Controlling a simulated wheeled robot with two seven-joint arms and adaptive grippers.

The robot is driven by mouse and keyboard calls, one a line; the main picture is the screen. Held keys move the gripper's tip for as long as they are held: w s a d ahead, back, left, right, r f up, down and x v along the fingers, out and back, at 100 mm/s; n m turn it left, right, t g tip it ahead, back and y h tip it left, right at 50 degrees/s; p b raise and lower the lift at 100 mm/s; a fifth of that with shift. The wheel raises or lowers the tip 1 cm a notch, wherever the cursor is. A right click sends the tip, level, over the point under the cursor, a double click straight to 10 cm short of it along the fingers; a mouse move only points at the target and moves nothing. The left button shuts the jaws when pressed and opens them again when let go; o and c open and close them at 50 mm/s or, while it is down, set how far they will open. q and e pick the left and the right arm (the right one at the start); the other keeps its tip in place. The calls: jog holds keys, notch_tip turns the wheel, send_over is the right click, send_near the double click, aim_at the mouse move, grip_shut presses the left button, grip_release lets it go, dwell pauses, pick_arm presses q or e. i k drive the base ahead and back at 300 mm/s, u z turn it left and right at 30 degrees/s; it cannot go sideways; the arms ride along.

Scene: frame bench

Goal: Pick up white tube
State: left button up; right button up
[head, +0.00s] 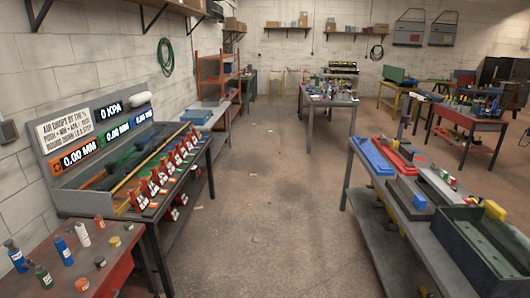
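Several things could be the white tube, and I cannot tell which is meant. A white bottle-like cylinder (83,234) stands upright on the red table (130,262) at the lower left. A white rounded cylinder (140,101) lies along the top of the grey display panel on the left bench. A long white piece (437,184) lies on the right bench. Neither of my grippers is in view.
Blue (63,250) and green (43,275) bottles and small jars stand near the white bottle. The left bench (165,212) holds a row of red-and-white devices. The right bench (390,205) carries trays and a grey bin (480,250). The floor (265,190) between the benches is clear.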

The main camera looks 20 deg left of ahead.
aim_at(81, 227)
jog(key=u, duration=0.3)
jog(key=i, duration=1.9)
jog(key=u, duration=1)
jog(key=i, duration=1.05)
jog(key=u, duration=1.95)
jog(key=i, duration=0.75)
jog(key=u, duration=0.6)
